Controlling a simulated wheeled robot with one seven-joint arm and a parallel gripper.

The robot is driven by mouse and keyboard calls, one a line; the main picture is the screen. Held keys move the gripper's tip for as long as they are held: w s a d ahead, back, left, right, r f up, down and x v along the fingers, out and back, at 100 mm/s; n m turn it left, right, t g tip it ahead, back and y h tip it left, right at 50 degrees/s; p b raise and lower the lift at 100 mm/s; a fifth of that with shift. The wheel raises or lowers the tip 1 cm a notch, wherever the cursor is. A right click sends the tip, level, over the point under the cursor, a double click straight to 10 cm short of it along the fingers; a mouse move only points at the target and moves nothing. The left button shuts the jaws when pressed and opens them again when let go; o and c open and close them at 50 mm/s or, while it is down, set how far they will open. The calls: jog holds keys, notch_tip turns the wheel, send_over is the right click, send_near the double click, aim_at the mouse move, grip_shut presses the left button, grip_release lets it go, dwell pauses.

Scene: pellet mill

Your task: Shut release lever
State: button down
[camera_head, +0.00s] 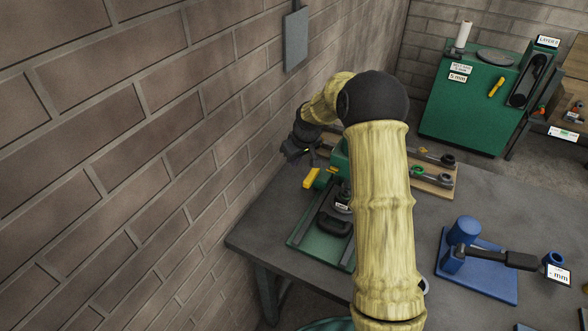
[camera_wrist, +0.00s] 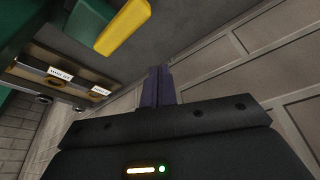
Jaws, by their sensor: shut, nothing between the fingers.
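A green bench device (camera_head: 338,165) stands on the grey table near the brick wall, partly hidden behind my arm. A yellow lever (camera_head: 311,178) sticks out from its left side, angled down and to the left. In the wrist view the yellow lever (camera_wrist: 122,27) is at the top, left of my fingertips and apart from them. My gripper (camera_head: 292,152) is beside the wall, just above and left of the lever in the head view. In the wrist view my gripper (camera_wrist: 158,86) has its dark fingers together with nothing between them.
The brick wall (camera_head: 200,130) is close on the left. A wooden board (camera_head: 432,180) with labelled holders lies behind the device. A blue press (camera_head: 482,262) stands on the right of the table (camera_head: 395,300). A green mill (camera_head: 470,105) with another yellow handle (camera_head: 496,87) stands at the back.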

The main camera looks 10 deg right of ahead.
jog(key=v, duration=0.5)
jog(key=shift+w+d+r+b, duration=0.2)
jog(key=shift+d+r+b, duration=0.05)
jog(key=shift+b, duration=0.15)
